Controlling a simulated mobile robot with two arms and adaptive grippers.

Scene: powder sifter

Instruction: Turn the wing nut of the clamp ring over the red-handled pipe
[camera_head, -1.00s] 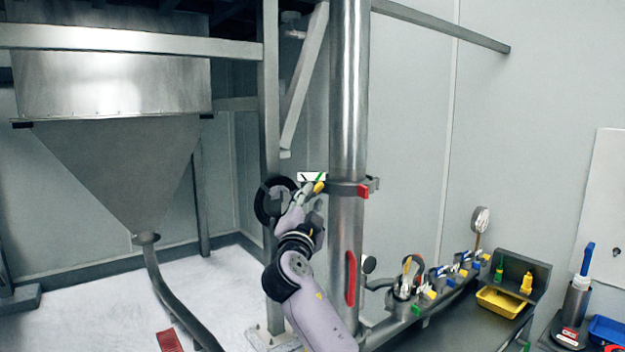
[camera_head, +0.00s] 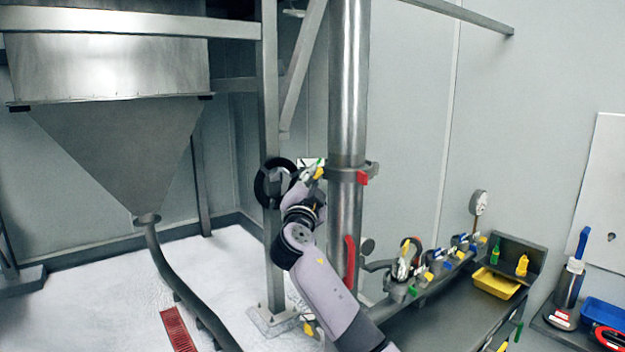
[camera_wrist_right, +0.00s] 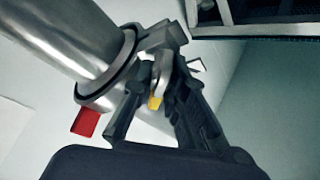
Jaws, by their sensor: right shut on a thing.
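The vertical steel pipe (camera_head: 346,100) carries a red handle (camera_head: 349,262) low on its side. The clamp ring (camera_head: 345,173) goes around the pipe above that handle and has a red tab (camera_head: 362,178). In the right wrist view, the clamp ring (camera_wrist_right: 108,84) and its red tab (camera_wrist_right: 86,122) are close, left of the fingers. My right gripper (camera_head: 316,172) is at the left side of the ring. In the wrist view, my right gripper (camera_wrist_right: 165,82) is shut on the wing nut (camera_wrist_right: 160,72), which the fingers partly hide. My left gripper is not seen.
A dark round wheel (camera_head: 275,184) and a steel frame post (camera_head: 268,130) stand close left of my right gripper. A hopper (camera_head: 115,150) hangs at the left. A bench (camera_head: 420,320) with several fittings and a yellow tray (camera_head: 496,283) is at the lower right.

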